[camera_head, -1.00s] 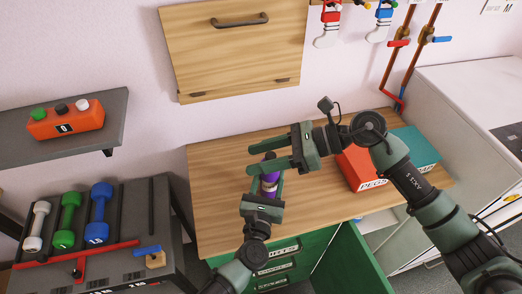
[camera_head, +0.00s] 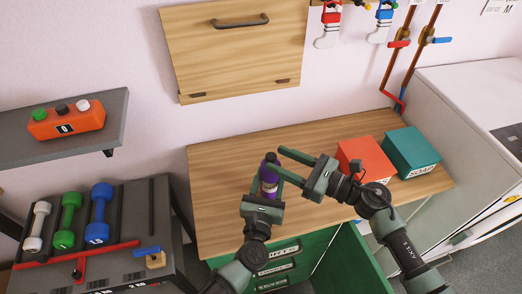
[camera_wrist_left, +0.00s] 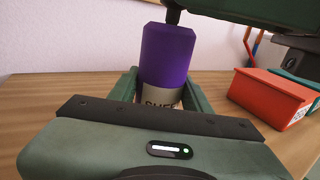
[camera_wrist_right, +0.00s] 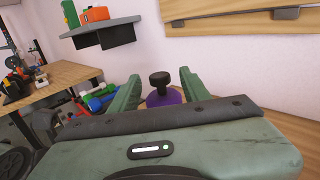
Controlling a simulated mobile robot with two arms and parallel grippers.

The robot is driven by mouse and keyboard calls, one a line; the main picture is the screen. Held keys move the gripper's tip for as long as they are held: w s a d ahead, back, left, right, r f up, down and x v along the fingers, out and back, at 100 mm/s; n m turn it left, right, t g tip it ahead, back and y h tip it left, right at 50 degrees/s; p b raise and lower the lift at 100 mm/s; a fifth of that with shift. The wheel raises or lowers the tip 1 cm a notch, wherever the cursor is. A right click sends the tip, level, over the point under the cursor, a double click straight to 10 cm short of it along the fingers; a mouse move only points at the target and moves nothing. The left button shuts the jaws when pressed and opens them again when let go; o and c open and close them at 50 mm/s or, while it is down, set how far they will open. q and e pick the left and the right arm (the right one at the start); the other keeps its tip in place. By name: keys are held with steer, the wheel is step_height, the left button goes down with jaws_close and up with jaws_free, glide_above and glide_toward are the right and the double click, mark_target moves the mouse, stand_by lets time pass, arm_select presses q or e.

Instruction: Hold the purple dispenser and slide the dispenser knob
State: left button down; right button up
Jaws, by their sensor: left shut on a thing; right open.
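The purple dispenser (camera_head: 269,182) stands upright above the wooden worktop, with a pale printed label low on its body. It fills the middle of the left wrist view (camera_wrist_left: 167,58). My left gripper (camera_head: 267,190) is shut on its lower part, a finger on each side. The black knob (camera_wrist_right: 160,79) sits on top of the dispenser. My right gripper (camera_head: 277,162) comes from the right at the height of the top. It is open, and in the right wrist view the knob shows between its two fingers, apart from both.
The wooden worktop (camera_head: 225,200) is clear left of the dispenser. An orange box (camera_head: 366,158) and a teal box (camera_head: 411,152) stand at its right. Dumbbells (camera_head: 70,218) are on a rack at left. A shelf holds an orange button box (camera_head: 67,121).

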steer(key=x, duration=0.6)
steer(key=shift+w+a, duration=0.1)
steer(key=shift+a, duration=0.05)
steer(key=shift+c, duration=0.4)
jaws_close()
stand_by(0.9)
